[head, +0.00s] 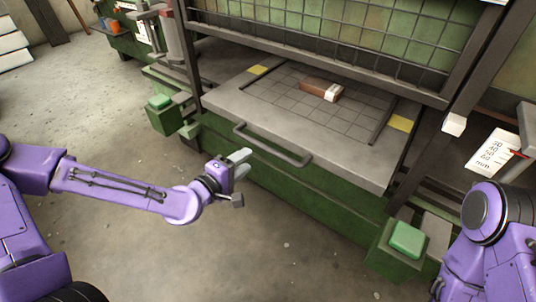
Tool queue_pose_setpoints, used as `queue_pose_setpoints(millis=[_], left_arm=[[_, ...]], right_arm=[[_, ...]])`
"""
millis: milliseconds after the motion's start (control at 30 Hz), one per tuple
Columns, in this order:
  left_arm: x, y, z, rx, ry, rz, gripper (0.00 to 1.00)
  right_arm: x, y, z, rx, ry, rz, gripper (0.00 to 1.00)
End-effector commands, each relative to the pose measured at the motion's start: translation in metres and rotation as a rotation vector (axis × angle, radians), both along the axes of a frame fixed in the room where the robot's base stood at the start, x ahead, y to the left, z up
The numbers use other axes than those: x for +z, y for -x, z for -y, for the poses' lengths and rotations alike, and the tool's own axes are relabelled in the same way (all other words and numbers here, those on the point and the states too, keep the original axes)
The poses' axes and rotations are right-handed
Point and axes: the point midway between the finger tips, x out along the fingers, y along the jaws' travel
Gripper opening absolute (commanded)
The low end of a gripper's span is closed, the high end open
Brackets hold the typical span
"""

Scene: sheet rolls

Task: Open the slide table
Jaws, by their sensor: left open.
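The slide table (230,102) is a grey plate with a grid-marked surface, set in a green machine. Part of it sticks out past the mesh guard. Its dark bar handle (272,145) runs along the front edge. My left gripper (239,178) is open and empty, in front of and below the left part of the handle, apart from it. My right arm shows at the lower right, but its gripper is not seen.
A brown block with a white end (322,89) lies on the slide table. A mesh guard (350,35) stands above it. Green button boxes stand at the left (163,116) and right (396,252). The concrete floor in front is clear.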

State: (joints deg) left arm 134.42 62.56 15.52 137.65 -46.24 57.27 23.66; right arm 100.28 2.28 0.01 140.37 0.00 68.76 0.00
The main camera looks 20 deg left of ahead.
Motion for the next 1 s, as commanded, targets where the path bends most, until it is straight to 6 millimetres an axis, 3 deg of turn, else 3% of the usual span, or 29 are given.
queue_pose_setpoints(millis=[400, 767, 800, 933, 1000], left_arm=[[-0.019, -0.079, 0.034, -0.012, -0.004, -0.005, 0.44], [-0.019, -0.09, 0.037, -0.007, -0.001, -0.006, 0.44], [-0.019, -0.09, 0.037, -0.007, -0.002, -0.006, 0.41], [-0.019, -0.09, 0.037, -0.007, -0.002, -0.006, 0.0], [-0.019, -0.09, 0.037, -0.007, -0.002, -0.006, 0.0]], right_arm=[[-0.028, 0.0, 0.0, 0.0, 0.0, 0.0, 0.4], [-0.029, 0.0, 0.0, 0.0, 0.0, 0.0, 0.4], [-0.029, 0.0, 0.0, 0.0, 0.0, 0.0, 0.4], [-0.029, 0.0, 0.0, 0.0, 0.0, 0.0, 0.4], [-0.029, 0.0, 0.0, 0.0, 0.0, 0.0, 0.4]])
